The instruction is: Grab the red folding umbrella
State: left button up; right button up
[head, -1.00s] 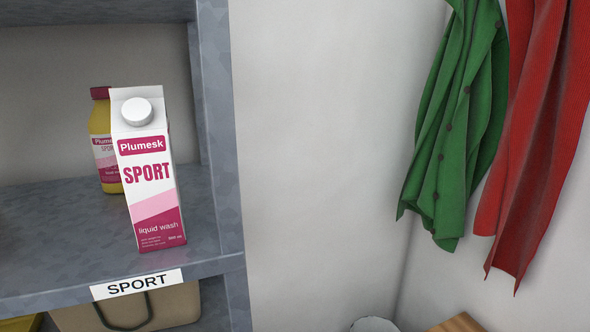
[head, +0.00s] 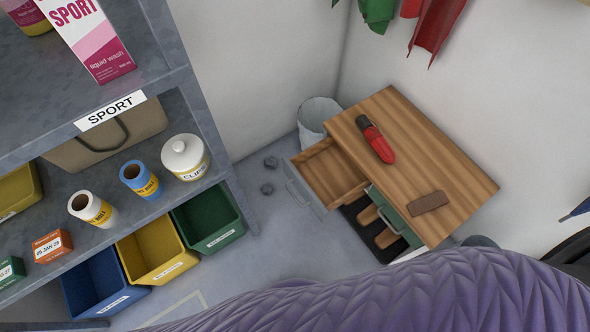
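The red folding umbrella (head: 381,147) lies folded on top of a small wooden cabinet (head: 440,165), near its back left edge. It is a short red bundle with a black part at its far end. All of it shows and nothing touches it from above. Neither my left nor my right gripper is in view.
A bin (head: 318,115) stands behind. A grey shelf (head: 215,140) stands left. A purple quilted surface (head: 420,295) fills the bottom foreground.

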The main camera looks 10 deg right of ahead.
aim_at(375, 138)
jog(key=z, duration=1.25)
